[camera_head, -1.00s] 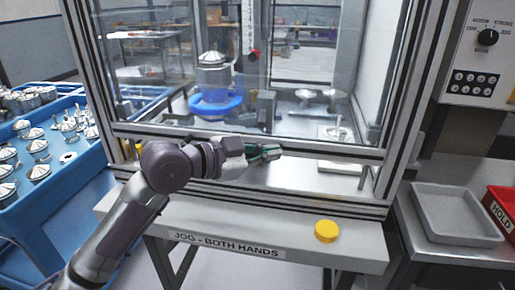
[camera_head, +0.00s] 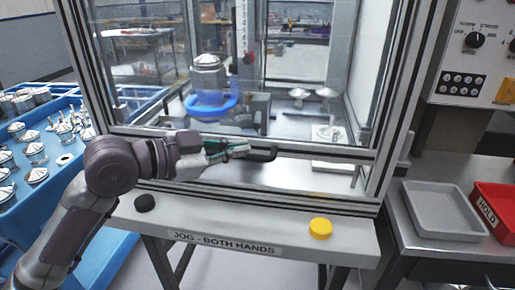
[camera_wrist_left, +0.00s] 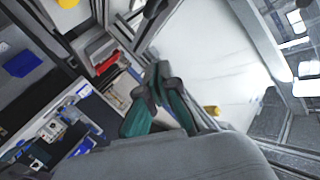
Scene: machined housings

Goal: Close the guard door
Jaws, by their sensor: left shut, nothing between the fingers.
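The guard door (camera_head: 320,153) is a clear panel in a metal frame on the front of the machine. Its lower rail sits above the sill, with an open gap between them. A dark handle (camera_head: 264,154) is on the lower rail near its middle. My left gripper (camera_head: 243,149) is in front of the rail, its fingertips at the left end of the handle; whether they touch it I cannot tell. It is shut and empty. In the left wrist view its green-padded fingers (camera_wrist_left: 160,82) are together. My right gripper is out of view.
Below the door is a grey ledge with a black button (camera_head: 145,203) and a yellow button (camera_head: 320,228). Inside stands a part in a blue ring (camera_head: 211,105). A blue cart (camera_head: 30,210) is left; a grey tray (camera_head: 442,212) and red bin (camera_head: 495,208) are right.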

